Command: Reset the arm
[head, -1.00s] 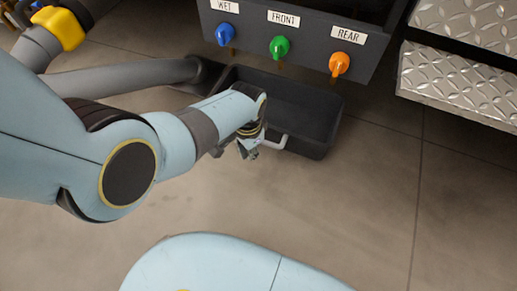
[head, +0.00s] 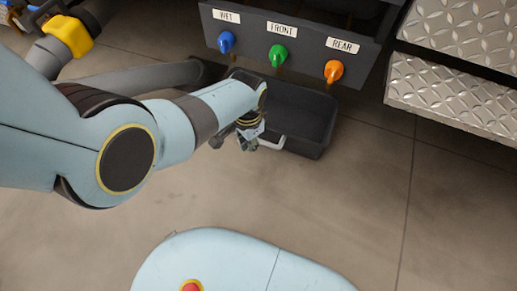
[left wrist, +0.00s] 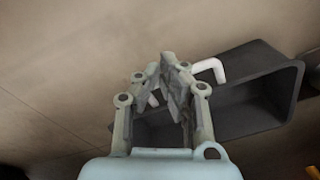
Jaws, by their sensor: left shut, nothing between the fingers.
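My left arm comes in from the left in the head view. Its gripper (head: 249,143) hangs at the near edge of a dark drip tray (head: 315,130), beside the tray's pale handle (head: 270,143). In the left wrist view the fingers (left wrist: 174,85) are together, with nothing held between them. The white handle (left wrist: 212,68) and the dark tray (left wrist: 290,85) show just beyond and right of the fingers. I cannot tell whether the fingers touch the handle. My right gripper is not in view.
A dark panel above the tray carries blue (head: 227,41), green (head: 278,55) and orange (head: 334,71) valve knobs labelled WET, FRONT and REAR. Metal tread steps (head: 460,90) stand at the right. A grey hose (head: 140,78) with a yellow-handled fitting (head: 73,36) lies left. The near floor is open.

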